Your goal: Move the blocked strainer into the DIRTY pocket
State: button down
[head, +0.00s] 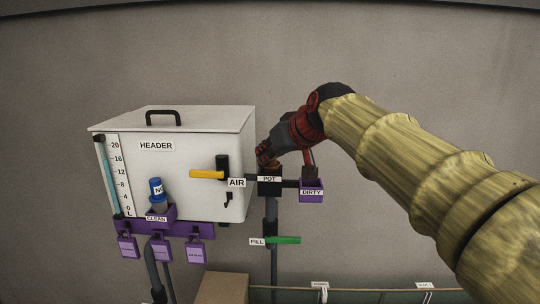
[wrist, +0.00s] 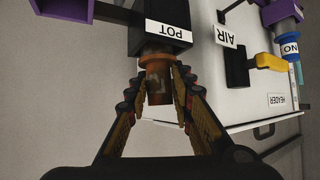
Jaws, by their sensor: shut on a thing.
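The blocked strainer, a rusty brown cylinder (wrist: 157,88), shows in the wrist view between my fingers. Its far end meets the black POT block (wrist: 165,35); I cannot tell how far it sits inside. My gripper (wrist: 155,78) is shut on the strainer. In the head view my gripper (head: 264,155) is just above the POT block (head: 269,186), and its fingers hide the strainer. The purple DIRTY pocket (head: 311,194) is just right of the POT block. Part of a purple pocket (wrist: 62,8) shows at the wrist view's top left.
The white HEADER tank (head: 170,155) stands left of the POT block. The yellow AIR handle (head: 206,174) is close to my gripper. A blue-topped piece (head: 156,188) stands in the CLEAN pocket (head: 160,214). A green FILL handle (head: 283,240) is below.

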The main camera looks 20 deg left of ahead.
dwell(0.7)
jog(key=shift+r+p, duration=4.4)
jog(key=shift+r, duration=1.5)
jog(key=shift+w+d+f, duration=0.1)
